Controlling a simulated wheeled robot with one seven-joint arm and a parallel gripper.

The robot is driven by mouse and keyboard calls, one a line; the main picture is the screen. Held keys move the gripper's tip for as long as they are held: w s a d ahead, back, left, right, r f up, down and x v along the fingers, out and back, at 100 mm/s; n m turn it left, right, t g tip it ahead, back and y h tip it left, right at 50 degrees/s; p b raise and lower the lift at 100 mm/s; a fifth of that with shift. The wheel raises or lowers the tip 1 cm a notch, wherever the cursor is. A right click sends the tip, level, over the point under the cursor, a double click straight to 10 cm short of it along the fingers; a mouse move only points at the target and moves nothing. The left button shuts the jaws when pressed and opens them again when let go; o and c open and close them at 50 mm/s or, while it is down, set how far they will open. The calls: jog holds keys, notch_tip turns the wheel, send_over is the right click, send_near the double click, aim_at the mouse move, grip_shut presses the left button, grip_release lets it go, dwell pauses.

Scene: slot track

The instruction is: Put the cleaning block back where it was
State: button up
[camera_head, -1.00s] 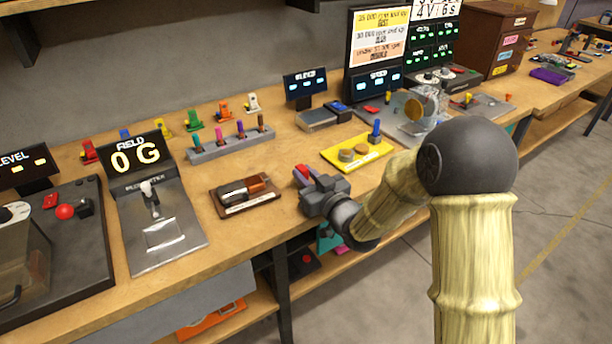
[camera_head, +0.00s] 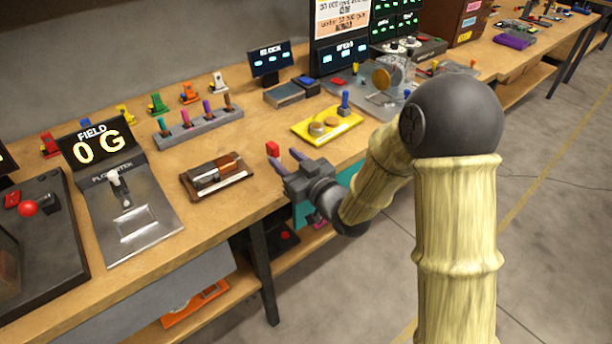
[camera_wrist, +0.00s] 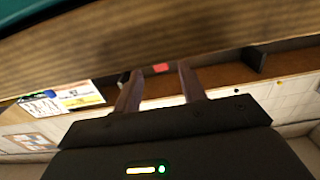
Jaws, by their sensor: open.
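My gripper (camera_head: 284,156) is open, at the front edge of the bench, with nothing held between its fingers. A wooden tray (camera_head: 240,179) holding a silver and brown piece (camera_head: 215,173) lies left of my gripper. I cannot tell for sure which piece is the cleaning block.
A yellow tray (camera_head: 348,127) with round pieces lies behind and right of my gripper. A grey rack (camera_head: 190,132) of coloured handles stands behind the wooden tray. The Field display (camera_head: 101,145) is at left.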

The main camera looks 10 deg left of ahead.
jog(key=v, duration=0.7)
jog(key=shift+s+d, duration=0.2)
jog(key=shift+s, duration=0.05)
jog(key=shift+w+d, duration=0.1)
jog(key=w+d+f+m+g+h, duration=0.1)
jog(key=d+f+m+h, duration=0.15)
jog(key=d+h, duration=0.35)
jog(key=d+f+m+g+h, duration=0.1)
jog(key=d+f+m+h, duration=0.2)
jog(key=d, duration=0.5)
jog(key=s+d+f+m+g+h, duration=0.1)
jog(key=s+d+m+g+h, duration=0.3)
jog(key=s+d+g, duration=0.3)
jog(key=s+d, duration=0.3)
jog(key=s, duration=0.3)
jog(key=shift+d+f+h, duration=0.25)
jog(key=shift+f+h, duration=0.1)
jog(key=shift+h, duration=0.05)
